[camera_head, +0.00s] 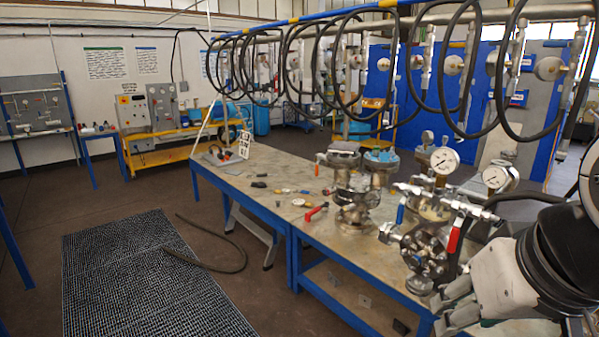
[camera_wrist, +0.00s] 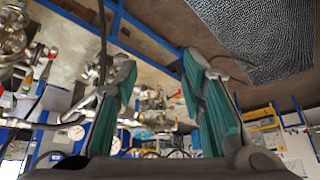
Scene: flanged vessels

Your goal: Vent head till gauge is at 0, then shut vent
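The head, a flanged metal vessel assembly (camera_head: 425,250), stands on the bench at the right with fittings and valves. A valve with a red handle (camera_head: 455,235) and one with a blue handle (camera_head: 400,210) sit on its upper pipework; which is the vent I cannot tell. Two round white gauges, one (camera_head: 444,160) behind and one (camera_head: 495,178) to the right, rise above it; their readings are too small to tell. My gripper (camera_head: 455,312) is at the lower right, in front of the head. In the wrist view its teal-padded fingers (camera_wrist: 158,68) are apart with nothing between them.
A second flanged vessel (camera_head: 357,190) stands left of the head. Small loose tools and a red-handled part (camera_head: 316,212) lie on the bench (camera_head: 270,180). Black hoses (camera_head: 345,70) hang in loops above. A floor grate (camera_head: 150,280) and open floor lie left.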

